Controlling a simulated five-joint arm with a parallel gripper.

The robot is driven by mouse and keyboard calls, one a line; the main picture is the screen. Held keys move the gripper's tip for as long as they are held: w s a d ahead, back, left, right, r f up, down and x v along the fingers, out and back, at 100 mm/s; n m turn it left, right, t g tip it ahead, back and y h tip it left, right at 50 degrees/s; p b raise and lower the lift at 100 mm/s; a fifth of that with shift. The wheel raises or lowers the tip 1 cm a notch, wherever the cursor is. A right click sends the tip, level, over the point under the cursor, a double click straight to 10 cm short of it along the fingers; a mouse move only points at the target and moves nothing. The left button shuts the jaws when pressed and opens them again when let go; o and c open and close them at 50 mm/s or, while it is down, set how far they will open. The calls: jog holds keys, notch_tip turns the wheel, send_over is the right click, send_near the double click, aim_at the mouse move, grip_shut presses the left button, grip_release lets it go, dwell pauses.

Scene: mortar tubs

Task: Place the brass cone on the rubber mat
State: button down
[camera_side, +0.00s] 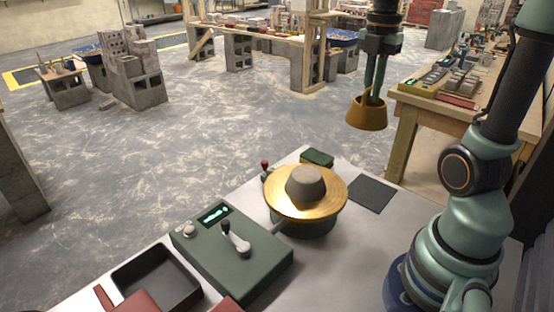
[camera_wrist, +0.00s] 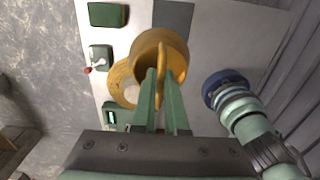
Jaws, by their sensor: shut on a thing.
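The brass cone (camera_side: 367,114) is a hollow, open-ended gold piece, held up in the air at the upper right of the side view. My gripper (camera_side: 374,88) is shut on it from above. In the wrist view the cone (camera_wrist: 177,42) is beyond the green fingers of my gripper (camera_wrist: 161,78), its wall appearing to pass between them. The rubber mat (camera_side: 371,194) is a flat dark square on the bench's far right part, bare in the side view. The mat also shows at the top of the wrist view (camera_wrist: 173,15), partly hidden by the cone.
A round brass table (camera_side: 334,207) with a grey mound (camera_side: 306,187) on top stands left of the mat. A green control box (camera_side: 232,256), a dark tray (camera_side: 157,280) and a small green block (camera_side: 317,158) are also on the bench (camera_side: 375,235). Open bench surrounds the mat.

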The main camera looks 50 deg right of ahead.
jog(key=s+d, duration=0.1)
jog(key=s+d+f, duration=0.1)
jog(key=s+d, duration=0.1)
jog(key=shift+d+f, duration=0.2)
jog(key=shift+f, duration=0.2)
jog(key=f, duration=2)
jog(key=shift+s+d, duration=0.15)
jog(key=shift+s, duration=0.05)
jog(key=shift+f, duration=0.2)
jog(key=c, duration=1)
grip_release()
jog(key=shift+o, duration=0.2)
jog(key=shift+r, duration=0.1)
